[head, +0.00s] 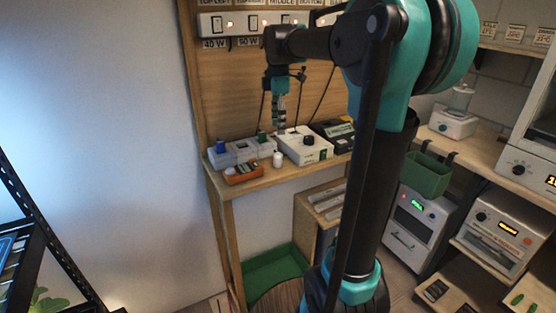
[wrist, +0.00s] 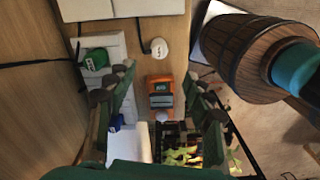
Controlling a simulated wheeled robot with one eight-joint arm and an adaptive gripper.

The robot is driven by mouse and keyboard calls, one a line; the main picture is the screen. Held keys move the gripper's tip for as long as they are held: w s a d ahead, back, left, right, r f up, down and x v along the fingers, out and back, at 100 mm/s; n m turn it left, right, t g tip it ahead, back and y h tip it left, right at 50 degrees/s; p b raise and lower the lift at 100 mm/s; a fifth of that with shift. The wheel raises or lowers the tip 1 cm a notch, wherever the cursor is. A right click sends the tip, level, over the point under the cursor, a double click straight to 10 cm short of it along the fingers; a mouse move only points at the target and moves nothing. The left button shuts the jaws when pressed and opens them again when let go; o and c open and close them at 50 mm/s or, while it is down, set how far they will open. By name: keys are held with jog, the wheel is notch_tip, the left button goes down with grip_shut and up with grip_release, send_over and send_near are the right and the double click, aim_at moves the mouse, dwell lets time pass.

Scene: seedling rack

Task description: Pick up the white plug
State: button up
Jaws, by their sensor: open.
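A small white plug (head: 278,160) stands on the wooden bench, near its front edge, in front of a white box with a dark knob. In the wrist view, what looks like the same white plug (wrist: 159,46) shows from above as a round white top with dark marks, beyond my fingertips. My gripper (head: 279,118) hangs above the bench, pointing down, apart from the plug. In the wrist view, my gripper (wrist: 158,82) has its two fingers spread wide with nothing between them; an orange device (wrist: 160,101) lies below the gap.
A green plug (wrist: 96,60) and a blue plug (wrist: 115,122) sit on white blocks left of the gap. The white box (head: 305,148) and a black device (head: 333,134) stand behind the white plug. Cables hang from the power strip (head: 235,24).

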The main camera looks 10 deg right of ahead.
aim_at(278, 154)
notch_tip(278, 154, down, 12)
jog(key=shift+w+f, duration=0.1)
grip_shut()
dwell(0.8)
